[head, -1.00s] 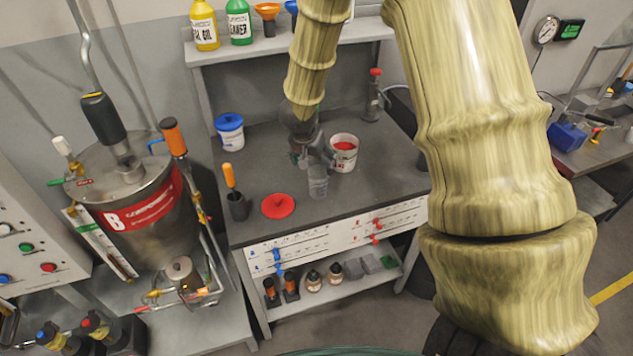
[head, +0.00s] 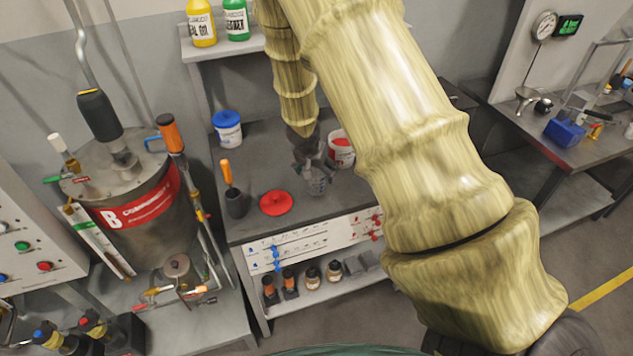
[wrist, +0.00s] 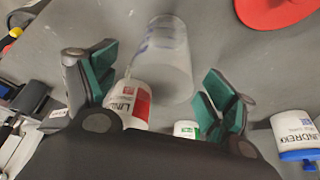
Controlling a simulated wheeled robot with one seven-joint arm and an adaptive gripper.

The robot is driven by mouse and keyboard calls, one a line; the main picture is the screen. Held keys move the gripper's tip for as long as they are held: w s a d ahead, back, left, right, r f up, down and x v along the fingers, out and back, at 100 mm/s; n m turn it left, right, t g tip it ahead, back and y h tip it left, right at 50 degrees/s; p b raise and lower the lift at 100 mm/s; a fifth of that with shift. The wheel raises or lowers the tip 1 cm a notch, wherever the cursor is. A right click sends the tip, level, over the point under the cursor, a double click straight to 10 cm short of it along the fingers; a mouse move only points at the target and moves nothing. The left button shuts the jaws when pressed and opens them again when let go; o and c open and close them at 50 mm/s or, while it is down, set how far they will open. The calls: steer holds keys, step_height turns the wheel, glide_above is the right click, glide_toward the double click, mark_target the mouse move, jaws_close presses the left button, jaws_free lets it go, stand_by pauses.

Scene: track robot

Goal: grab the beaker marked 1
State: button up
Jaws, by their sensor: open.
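A clear beaker (wrist: 165,60) stands on the grey bench, with faint blue marks on its side; I cannot read a number on it. In the head view the beaker (head: 317,184) is partly hidden by my gripper (head: 308,162). In the wrist view my gripper (wrist: 160,78) is open, with its green-padded fingers spread to either side of the beaker's near part. Nothing is held. I cannot tell whether either finger touches the beaker.
A white tub with red (head: 342,150) stands close behind the beaker. A red lid (head: 276,203) lies to the left, beside an orange-handled tool in a dark holder (head: 235,203). A blue-lidded tub (head: 228,130) stands further back. My arm hides the bench's right part.

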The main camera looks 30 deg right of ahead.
steer(key=shift+w+d+f, duration=0.15)
steer(key=shift+d+f, duration=0.05)
steer(key=shift+f, duration=0.25)
steer(key=c, duration=1.1)
steer(key=shift+r, duration=0.1)
